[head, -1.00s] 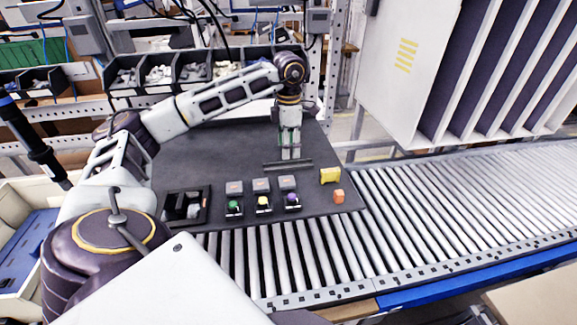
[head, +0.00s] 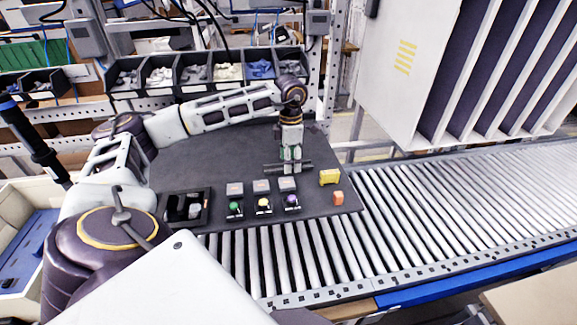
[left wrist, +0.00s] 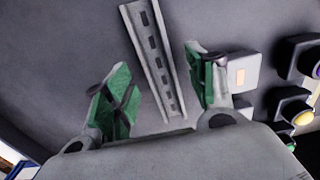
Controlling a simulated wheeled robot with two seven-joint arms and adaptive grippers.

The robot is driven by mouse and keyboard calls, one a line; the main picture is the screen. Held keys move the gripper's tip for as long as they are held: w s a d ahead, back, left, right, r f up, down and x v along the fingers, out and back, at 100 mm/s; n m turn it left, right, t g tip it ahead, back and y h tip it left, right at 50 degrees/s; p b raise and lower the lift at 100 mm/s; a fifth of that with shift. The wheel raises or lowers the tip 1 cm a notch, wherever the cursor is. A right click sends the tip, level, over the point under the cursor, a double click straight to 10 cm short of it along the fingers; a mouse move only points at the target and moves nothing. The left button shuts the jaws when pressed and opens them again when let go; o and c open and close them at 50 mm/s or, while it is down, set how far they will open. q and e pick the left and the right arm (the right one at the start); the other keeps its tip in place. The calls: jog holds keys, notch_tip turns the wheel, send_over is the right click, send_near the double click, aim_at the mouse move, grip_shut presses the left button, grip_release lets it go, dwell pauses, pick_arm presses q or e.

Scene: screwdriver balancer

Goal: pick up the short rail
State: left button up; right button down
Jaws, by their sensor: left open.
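The short rail (head: 269,167) lies on the dark mat, behind the coloured buttons. In the left wrist view it is a grey slotted channel (left wrist: 156,55), running lengthwise between the fingers. My left gripper (head: 291,167) points down over the rail's middle and hides that part in the head view. In the left wrist view its green-padded fingers (left wrist: 158,68) are open, one on each side of the rail, with gaps on both sides. I cannot tell how far the fingertips are above the mat. My right gripper is not in view.
Green (head: 235,207), yellow (head: 264,204) and purple (head: 292,201) buttons stand in front of the rail. A black tray (head: 185,222) is at front left. A yellow block (head: 329,177) and an orange cube (head: 338,198) lie to the right. Several parts bins stand behind.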

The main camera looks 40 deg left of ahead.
pick_arm(q)
jog(key=shift+f, duration=0.6)
jog(key=c, duration=1.2)
jog(key=shift+r+b, duration=0.65)
jog(key=shift+r, duration=4.4)
jog(key=shift+s+d+f, duration=0.1)
